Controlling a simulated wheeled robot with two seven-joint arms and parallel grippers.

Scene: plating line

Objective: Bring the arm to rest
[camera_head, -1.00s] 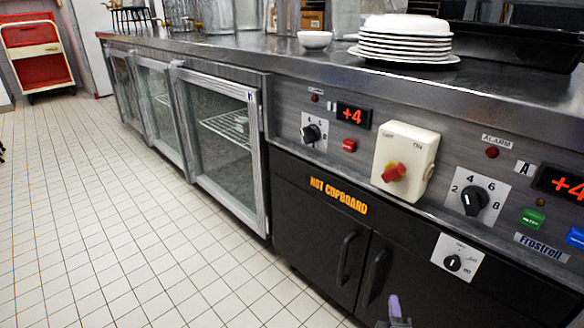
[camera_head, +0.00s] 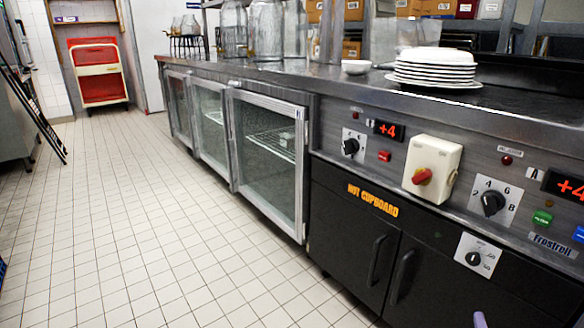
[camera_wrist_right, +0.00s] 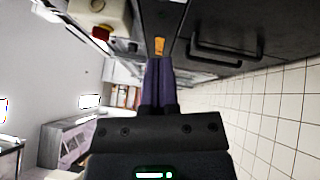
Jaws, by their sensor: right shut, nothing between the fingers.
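My right gripper (camera_head: 480,319) shows only as a purple fingertip at the bottom edge of the head view, low in front of the black hot cupboard (camera_head: 345,226). In the right wrist view my right gripper (camera_wrist_right: 158,62) has its two purple fingers together, with nothing between them. The cupboard's black doors and handles lie beyond the fingers there. The rest of the right arm is out of the head view. My left gripper is in neither view.
The steel counter (camera_head: 330,82) carries a stack of white plates (camera_head: 432,68), a white bowl (camera_head: 356,67) and glass jars (camera_head: 267,30). Glass-door fridges (camera_head: 268,150) stand left of the cupboard. The tiled floor (camera_head: 140,230) is clear. A red and cream trolley (camera_head: 98,75) stands at the back.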

